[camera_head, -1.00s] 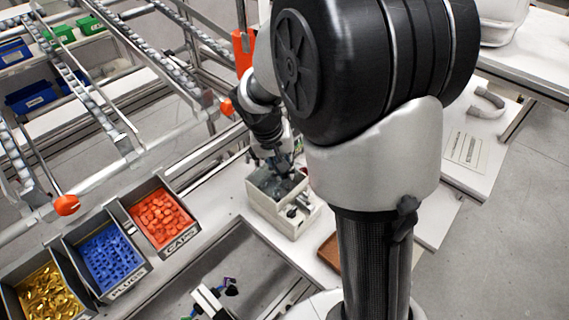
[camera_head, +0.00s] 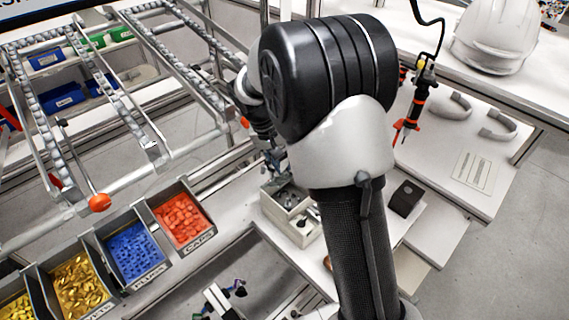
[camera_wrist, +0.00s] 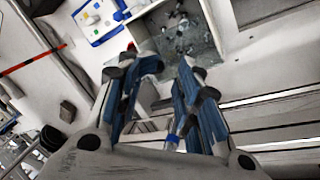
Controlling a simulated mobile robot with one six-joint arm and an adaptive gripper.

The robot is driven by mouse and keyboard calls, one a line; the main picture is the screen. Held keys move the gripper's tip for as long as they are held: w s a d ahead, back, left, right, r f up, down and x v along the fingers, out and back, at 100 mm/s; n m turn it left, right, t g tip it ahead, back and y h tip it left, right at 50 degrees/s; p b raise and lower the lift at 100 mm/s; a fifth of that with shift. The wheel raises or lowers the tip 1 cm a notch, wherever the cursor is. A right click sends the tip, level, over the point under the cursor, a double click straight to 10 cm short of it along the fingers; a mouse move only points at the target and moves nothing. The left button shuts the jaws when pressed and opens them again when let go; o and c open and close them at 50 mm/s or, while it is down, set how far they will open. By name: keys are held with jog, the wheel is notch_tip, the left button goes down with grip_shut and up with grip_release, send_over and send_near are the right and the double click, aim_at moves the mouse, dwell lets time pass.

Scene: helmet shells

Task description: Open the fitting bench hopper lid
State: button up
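The fitting bench hopper looks like a small off-white box (camera_head: 307,237) on the white bench, with a grey rear compartment and a smaller front one. In the wrist view its pale wall (camera_wrist: 150,36) and grey speckled interior show at the top centre. I cannot make out a separate lid or tell how far it is open. My gripper (camera_head: 276,160) is above the box's far edge, partly hidden by my arm. In the wrist view my gripper (camera_wrist: 171,68) has its blue-padded fingers spread with nothing clearly between them; contact with the box cannot be told.
Bins of red caps (camera_head: 182,219), blue plugs (camera_head: 134,250) and gold parts (camera_head: 79,283) line the left. Roller rails (camera_head: 130,110) stand behind. A hanging driver (camera_head: 413,110) and a white helmet shell (camera_head: 495,35) are at the right. A dark block (camera_head: 405,198) lies on the bench.

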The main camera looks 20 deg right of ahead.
jog(key=shift+o, duration=0.8)
jog(key=shift+w+d+f, duration=0.2)
jog(key=shift+w+f, duration=0.1)
jog(key=shift+w, duration=0.2)
jog(key=shift+s+a+r, duration=0.1)
jog(key=shift+s, duration=0.1)
jog(key=w+a+r+p, duration=0.2)
jog(key=a+r+p, duration=0.2)
jog(key=r+p, duration=0.3)
jog(key=w+a+r+p, duration=0.2)
jog(key=a+r+p, duration=0.3)
jog(key=r+p, duration=0.3)
jog(key=shift+r, duration=1.55)
jog(key=s+a+r, duration=0.2)
jog(key=s+r, duration=0.1)
jog(key=r, duration=0.6)
jog(key=shift+s+a+t, duration=0.15)
jog(key=shift+s+t, duration=0.1)
jog(key=shift+t, duration=0.05)
